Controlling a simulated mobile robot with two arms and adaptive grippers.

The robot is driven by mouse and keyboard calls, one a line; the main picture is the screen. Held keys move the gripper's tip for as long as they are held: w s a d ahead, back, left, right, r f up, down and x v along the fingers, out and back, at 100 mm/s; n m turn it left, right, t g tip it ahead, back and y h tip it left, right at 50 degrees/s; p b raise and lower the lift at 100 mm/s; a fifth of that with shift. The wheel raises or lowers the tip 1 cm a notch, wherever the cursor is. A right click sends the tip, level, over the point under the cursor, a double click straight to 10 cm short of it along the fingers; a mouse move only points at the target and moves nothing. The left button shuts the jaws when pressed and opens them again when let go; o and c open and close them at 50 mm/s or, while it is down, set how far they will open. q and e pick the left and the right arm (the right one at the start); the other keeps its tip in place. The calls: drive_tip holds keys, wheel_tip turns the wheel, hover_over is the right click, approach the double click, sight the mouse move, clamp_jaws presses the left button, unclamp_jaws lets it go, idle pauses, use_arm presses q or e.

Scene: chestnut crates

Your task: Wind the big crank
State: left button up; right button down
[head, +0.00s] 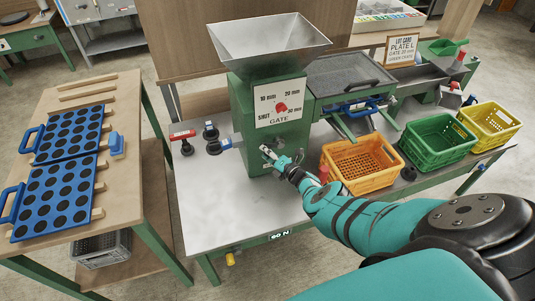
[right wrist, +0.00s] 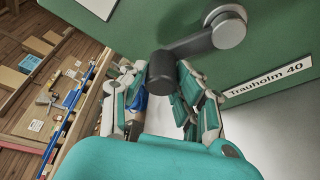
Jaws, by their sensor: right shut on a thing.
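The green mill (head: 262,110) with its steel hopper (head: 270,42) stands on the metal-topped bench. The big crank (head: 266,151) is on the mill's lower front, with its hub (right wrist: 228,28) at the upper right of the right wrist view. Its grey arm runs left from the hub to a dark round handle (right wrist: 162,72). My right gripper (right wrist: 160,92) is shut on this handle, with fingers on both sides of it. In the head view the right gripper (head: 284,163) partly hides the crank. My left gripper is in neither view.
An orange crate (head: 340,184) stands close right of my right gripper, with green (head: 420,160) and yellow (head: 478,140) crates beyond. A red-handled part (head: 182,136) and a dark part (head: 211,131) lie left of the mill. The bench's left front (head: 225,215) is clear.

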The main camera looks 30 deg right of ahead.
drive_tip(key=shift+d+r, duration=0.1)
drive_tip(key=shift+r, duration=0.05)
drive_tip(key=c, duration=1)
unclamp_jaws()
drive_tip(key=shift+s+f, duration=0.15)
drive_tip(key=shift+f, duration=0.05)
drive_tip(key=s, duration=0.3)
drive_tip(key=s+r, duration=0.1)
drive_tip(key=s, duration=0.3)
drive_tip(key=s+d+r, duration=0.1)
drive_tip(key=s, duration=0.3)
drive_tip(key=shift+s+r, duration=0.15)
drive_tip(key=shift+s, duration=0.1)
